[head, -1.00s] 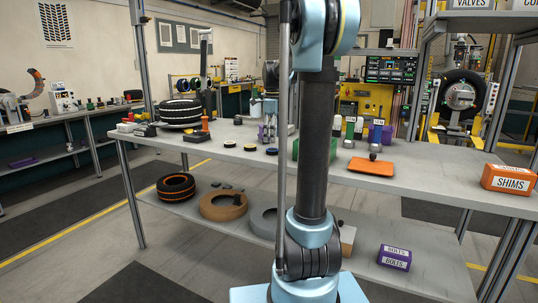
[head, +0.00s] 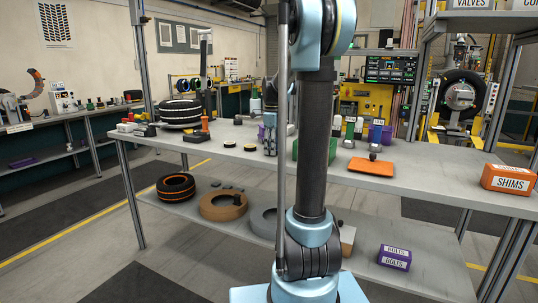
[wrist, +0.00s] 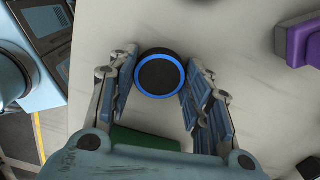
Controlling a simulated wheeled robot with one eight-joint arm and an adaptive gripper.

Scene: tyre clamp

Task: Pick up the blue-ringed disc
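The blue-ringed disc (wrist: 160,74) is a black disc with a bright blue rim, lying flat on the grey table in the wrist view. My gripper (wrist: 162,62) is around it, one finger at its left and one at its right, spread about as wide as the disc. The fingers are very close to the rim, and I cannot tell whether they touch it. In the head view my gripper (head: 270,150) is low at the tabletop and hides the disc.
Two other small dark discs lie to the left, one (head: 250,148) with a yellowish rim and another (head: 229,144). A green box (head: 300,149) is close by on the right, partly behind my arm. An orange tray (head: 371,167) lies further right. A purple object (wrist: 300,42) is at the wrist view's upper right.

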